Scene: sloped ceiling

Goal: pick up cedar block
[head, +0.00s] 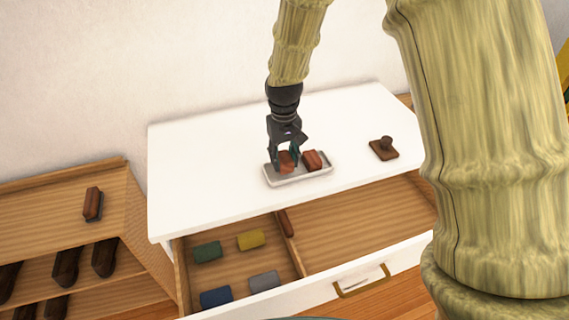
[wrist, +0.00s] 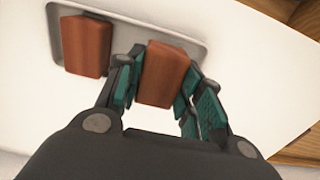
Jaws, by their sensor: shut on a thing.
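Two reddish-brown blocks of cedar-like colour are at a small pale tray (head: 301,179) on the white dresser top. My gripper (head: 286,161) points down over the tray's left half. It is shut on the left block in the head view (head: 287,165), the cedar block. In the wrist view my gripper (wrist: 159,90) has its teal-padded fingers on both sides of that cedar block (wrist: 164,74). Whether it is clear of the tray floor I cannot tell. The other block (head: 312,160) lies beside it in the tray and shows at left in the wrist view (wrist: 85,45).
A brown stamp-like object (head: 384,149) stands on the dresser top at right. The open drawer below holds green (head: 207,252), yellow (head: 251,240), blue (head: 216,297) and grey (head: 264,281) pieces. A wooden shoe rack (head: 50,197) with a brush (head: 93,204) stands at left.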

